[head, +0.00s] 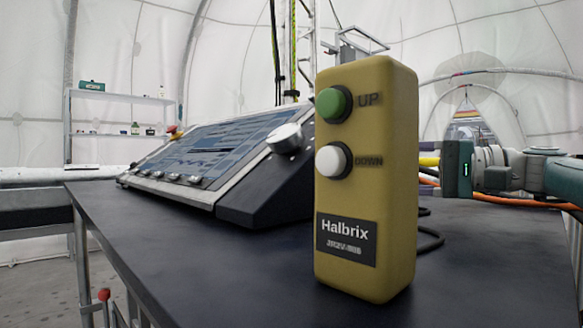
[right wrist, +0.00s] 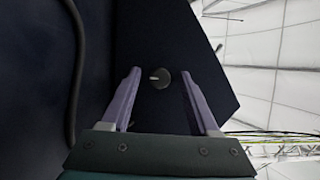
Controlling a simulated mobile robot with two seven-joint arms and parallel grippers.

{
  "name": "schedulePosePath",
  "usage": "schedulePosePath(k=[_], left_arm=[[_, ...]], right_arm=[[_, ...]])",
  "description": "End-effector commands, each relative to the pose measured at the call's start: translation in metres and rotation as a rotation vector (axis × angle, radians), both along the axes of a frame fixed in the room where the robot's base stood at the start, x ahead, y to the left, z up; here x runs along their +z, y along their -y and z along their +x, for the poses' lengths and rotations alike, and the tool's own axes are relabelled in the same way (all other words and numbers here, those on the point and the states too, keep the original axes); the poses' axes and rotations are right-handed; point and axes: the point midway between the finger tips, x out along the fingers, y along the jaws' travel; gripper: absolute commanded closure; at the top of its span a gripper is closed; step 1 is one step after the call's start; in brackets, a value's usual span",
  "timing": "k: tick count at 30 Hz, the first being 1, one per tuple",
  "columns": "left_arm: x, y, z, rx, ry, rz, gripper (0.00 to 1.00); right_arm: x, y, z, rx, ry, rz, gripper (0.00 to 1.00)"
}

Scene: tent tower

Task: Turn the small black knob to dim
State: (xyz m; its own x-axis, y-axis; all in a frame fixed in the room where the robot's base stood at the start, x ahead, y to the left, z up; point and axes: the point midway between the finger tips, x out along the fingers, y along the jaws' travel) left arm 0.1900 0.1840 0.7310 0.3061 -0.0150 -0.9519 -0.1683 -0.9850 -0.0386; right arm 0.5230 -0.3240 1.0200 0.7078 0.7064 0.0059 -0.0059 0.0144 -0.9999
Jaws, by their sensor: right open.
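The small black knob (right wrist: 161,79) shows in the right wrist view as a dark disc with a pale pointer mark, on the dark side face of the console (right wrist: 188,35). My right gripper (right wrist: 161,72) is open, with one finger on each side of the knob in this view. Gaps show between knob and fingers, and I cannot tell the depth. In the head view my right arm comes in from the right. My left gripper is not in view.
The sloped console (head: 265,205), with a large silver knob (head: 284,138), stands on a dark table (head: 180,255). The pendant, with green and white buttons, stands upright in front. A black cable (right wrist: 74,60) runs left of my right gripper. Shelves (head: 120,115) stand at the back left.

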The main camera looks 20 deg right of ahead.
Motion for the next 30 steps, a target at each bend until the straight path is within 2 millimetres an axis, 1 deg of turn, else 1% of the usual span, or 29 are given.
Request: schedulePosePath(k=[4,7,15,21,25,30], left_arm=[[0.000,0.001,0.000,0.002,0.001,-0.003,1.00],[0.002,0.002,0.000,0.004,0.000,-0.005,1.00],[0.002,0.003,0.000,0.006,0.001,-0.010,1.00],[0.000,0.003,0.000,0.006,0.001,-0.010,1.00],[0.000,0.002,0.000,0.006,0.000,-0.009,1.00],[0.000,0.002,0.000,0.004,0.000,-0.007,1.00]], right_arm=[[0.000,0.002,-0.002,-0.001,-0.001,-0.001,0.39],[0.000,0.009,-0.008,-0.002,-0.001,-0.002,0.39],[-0.001,0.048,-0.047,-0.003,-0.001,-0.001,0.39],[-0.001,0.067,-0.066,-0.002,0.000,0.000,0.39],[-0.001,0.070,-0.070,0.000,0.000,0.000,0.39],[-0.001,0.070,-0.071,0.001,0.000,0.000,0.39]])
